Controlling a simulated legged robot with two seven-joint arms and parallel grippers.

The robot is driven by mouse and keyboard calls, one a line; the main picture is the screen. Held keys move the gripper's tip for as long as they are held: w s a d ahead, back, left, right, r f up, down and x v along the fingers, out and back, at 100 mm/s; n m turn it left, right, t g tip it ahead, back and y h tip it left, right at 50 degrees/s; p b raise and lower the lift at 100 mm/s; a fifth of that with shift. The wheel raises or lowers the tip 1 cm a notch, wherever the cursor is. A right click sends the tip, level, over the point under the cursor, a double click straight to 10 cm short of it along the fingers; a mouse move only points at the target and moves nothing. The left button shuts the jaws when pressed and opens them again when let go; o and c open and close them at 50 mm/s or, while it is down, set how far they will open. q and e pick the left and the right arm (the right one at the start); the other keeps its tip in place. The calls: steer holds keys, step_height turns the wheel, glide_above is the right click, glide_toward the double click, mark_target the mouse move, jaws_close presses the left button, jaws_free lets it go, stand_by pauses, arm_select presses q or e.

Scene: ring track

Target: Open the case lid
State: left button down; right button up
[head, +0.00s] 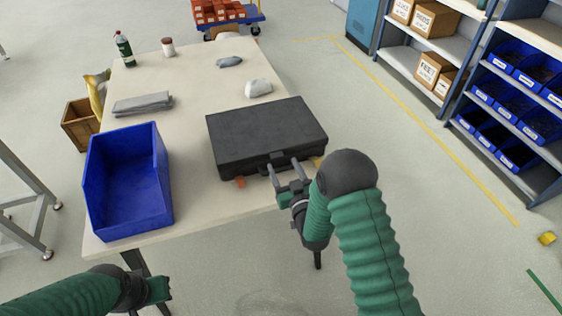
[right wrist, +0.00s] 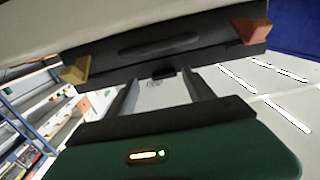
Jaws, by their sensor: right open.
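The black case (head: 265,135) lies on the table with its lid (head: 262,124) closed. Its front also fills the top of the right wrist view (right wrist: 110,55). An orange tab (head: 240,182) and a yellow tab (head: 318,162) stick out at its front; both show in the right wrist view, orange (right wrist: 250,30) and yellow (right wrist: 75,70). My right gripper (head: 283,168) is open and empty, its fingers pointing at the middle of the case front; I cannot tell if they touch it. My left gripper (head: 160,288) is low at the left, off the table's front edge; its jaws are unclear.
An empty-looking blue bin (head: 128,185) stands left of the case. Grey folded cloth (head: 142,104), a pale lump (head: 258,88), a grey-blue lump (head: 229,62), a green bottle (head: 124,50) and a white jar (head: 168,47) lie or stand farther back. Shelves (head: 480,95) stand at the right.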

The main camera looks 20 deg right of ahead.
steer(key=shift+w+a, duration=0.2)
steer(key=shift+w, duration=1)
steer(key=shift+w+a, duration=0.25)
steer(key=shift+a, duration=0.1)
steer(key=shift+d, duration=0.3)
steer(key=c, duration=0.8)
steer(key=shift+a, duration=0.1)
jaws_close()
